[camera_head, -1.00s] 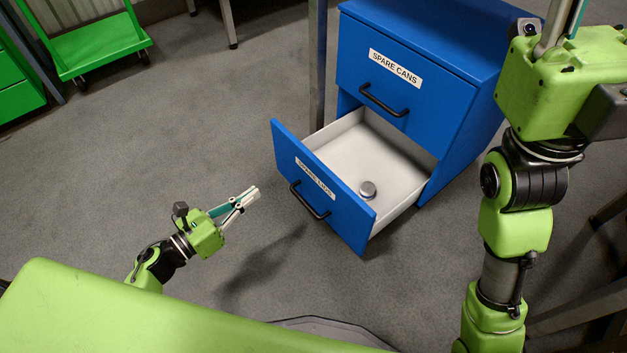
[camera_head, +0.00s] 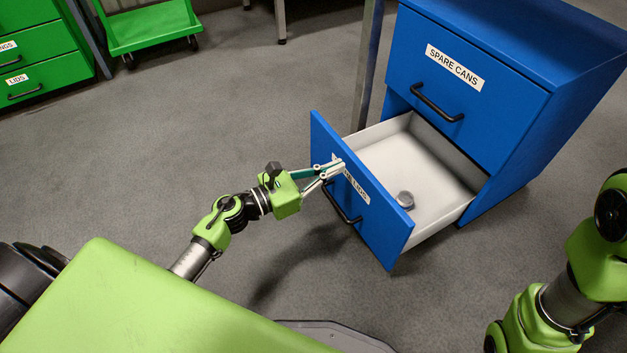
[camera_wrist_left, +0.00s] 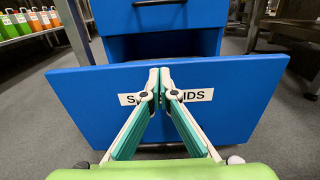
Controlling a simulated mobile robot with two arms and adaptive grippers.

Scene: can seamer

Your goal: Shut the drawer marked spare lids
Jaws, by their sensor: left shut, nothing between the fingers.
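The blue drawer marked spare lids (camera_head: 385,237) is pulled out from the lower part of a blue cabinet (camera_head: 560,110).
The upper drawer marked spare cans (camera_head: 470,100) is shut. A grey post (camera_head: 368,65) stands just left of the cabinet. A green cart (camera_head: 150,30) and a green drawer unit (camera_head: 40,60) stand at the back left. The floor left of the drawer is clear.

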